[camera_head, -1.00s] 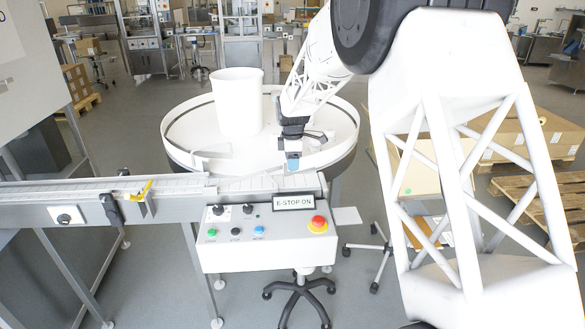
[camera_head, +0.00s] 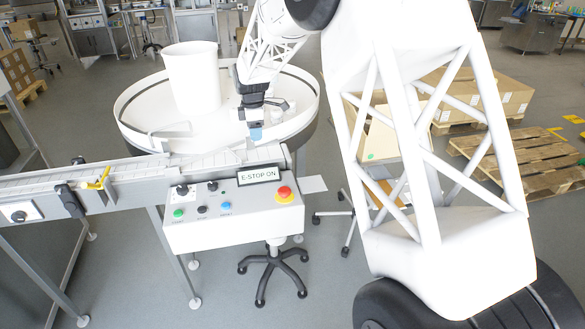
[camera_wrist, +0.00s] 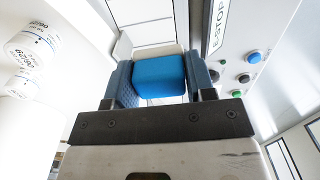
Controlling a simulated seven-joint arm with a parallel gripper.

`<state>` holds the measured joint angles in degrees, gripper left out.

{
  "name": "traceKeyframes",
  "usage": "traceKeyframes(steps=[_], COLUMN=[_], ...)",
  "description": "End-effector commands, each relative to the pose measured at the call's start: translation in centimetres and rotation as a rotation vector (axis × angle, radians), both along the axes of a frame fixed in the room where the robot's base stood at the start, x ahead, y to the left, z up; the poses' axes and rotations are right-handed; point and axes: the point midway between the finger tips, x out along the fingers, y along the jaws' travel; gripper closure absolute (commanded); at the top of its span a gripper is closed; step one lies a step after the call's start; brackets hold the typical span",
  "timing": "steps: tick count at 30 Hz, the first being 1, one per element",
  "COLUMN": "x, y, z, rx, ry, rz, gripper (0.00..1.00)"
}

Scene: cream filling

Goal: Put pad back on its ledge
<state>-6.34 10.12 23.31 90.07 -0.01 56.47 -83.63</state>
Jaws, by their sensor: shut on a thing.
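My gripper (camera_head: 254,122) is shut on a blue pad (camera_head: 256,135), just above the near rim of the round white table and behind the end of the conveyor. The wrist view shows the pad (camera_wrist: 158,75) squeezed between the two fingers, with its blue face towards the camera. A small white plate (camera_head: 312,184) sticks out at the right of the control box; I cannot tell whether it is the pad's ledge. The pad is apart from this plate.
The control box (camera_head: 235,218) has several buttons, a red stop knob (camera_head: 284,194) and an E-STOP ON sign (camera_head: 258,174). The conveyor (camera_head: 130,175) runs left. A tall white bin (camera_head: 193,80) stands on the round table (camera_head: 135,110). Labelled white jars (camera_wrist: 30,45) show in the wrist view.

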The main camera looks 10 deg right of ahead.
Motion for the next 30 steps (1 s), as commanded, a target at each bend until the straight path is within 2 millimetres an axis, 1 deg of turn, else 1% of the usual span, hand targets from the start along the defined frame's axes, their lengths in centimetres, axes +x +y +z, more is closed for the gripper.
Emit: traceKeyframes(steps=[5, 11, 18, 23, 30], x=[-1.8, -5.5, -11.3, -15.3, -21.6], y=[-1.5, -4.1, -7.6, -9.6, -12.2], z=[-0.2, -0.7, -1.8, -2.6, -4.1], rx=[0.0, 0.0, 0.0, 0.0, 0.0], ry=[0.0, -0.001, 0.001, 0.001, 0.0], rz=[-0.002, -0.003, -0.003, -0.003, -0.002], gripper=[0.72, 0.72, 0.72, 0.72, 0.72])
